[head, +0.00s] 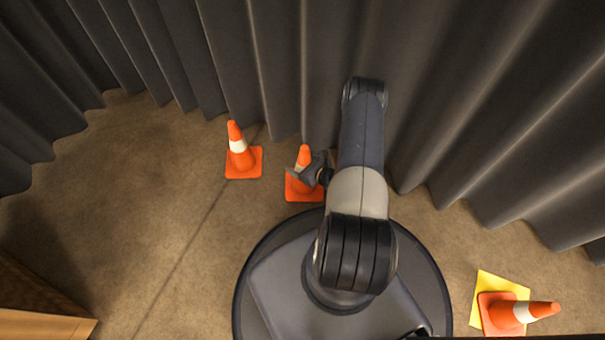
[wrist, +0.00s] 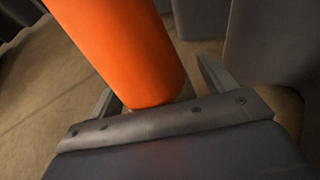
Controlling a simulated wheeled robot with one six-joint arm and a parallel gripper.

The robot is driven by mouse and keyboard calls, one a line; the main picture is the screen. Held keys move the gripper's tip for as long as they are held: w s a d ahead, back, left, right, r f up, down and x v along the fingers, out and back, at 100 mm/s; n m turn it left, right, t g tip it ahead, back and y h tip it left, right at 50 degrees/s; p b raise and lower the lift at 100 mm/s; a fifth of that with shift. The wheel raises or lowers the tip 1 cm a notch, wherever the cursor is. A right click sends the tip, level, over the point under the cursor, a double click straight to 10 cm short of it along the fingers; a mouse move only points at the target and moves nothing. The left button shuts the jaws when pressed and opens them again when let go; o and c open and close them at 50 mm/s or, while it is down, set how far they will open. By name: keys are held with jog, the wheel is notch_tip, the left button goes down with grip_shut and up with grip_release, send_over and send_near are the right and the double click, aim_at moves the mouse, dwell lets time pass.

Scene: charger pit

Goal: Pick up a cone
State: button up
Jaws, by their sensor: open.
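An orange cone (head: 303,191) with a white band stands upright on its square base, just left of my arm in the head view. My gripper (head: 312,172) is at this cone's upper part and hides some of it. In the wrist view the smooth orange cone (wrist: 125,50) fills the space in front of the palm. My open gripper (wrist: 158,86) has one finger on each side of it. I cannot tell whether the fingers touch it. A second orange cone (head: 241,161) stands upright a little to the left. A third cone (head: 506,314) is at the lower right.
Grey pleated curtains (head: 280,60) hang close behind the cones and around the floor. A yellow square (head: 482,290) lies under the lower-right cone. A wooden object (head: 45,310) is at the lower left. The brown floor (head: 130,200) on the left is clear.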

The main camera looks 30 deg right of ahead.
jog(key=shift+c, duration=0.3)
jog(key=c, duration=1.5)
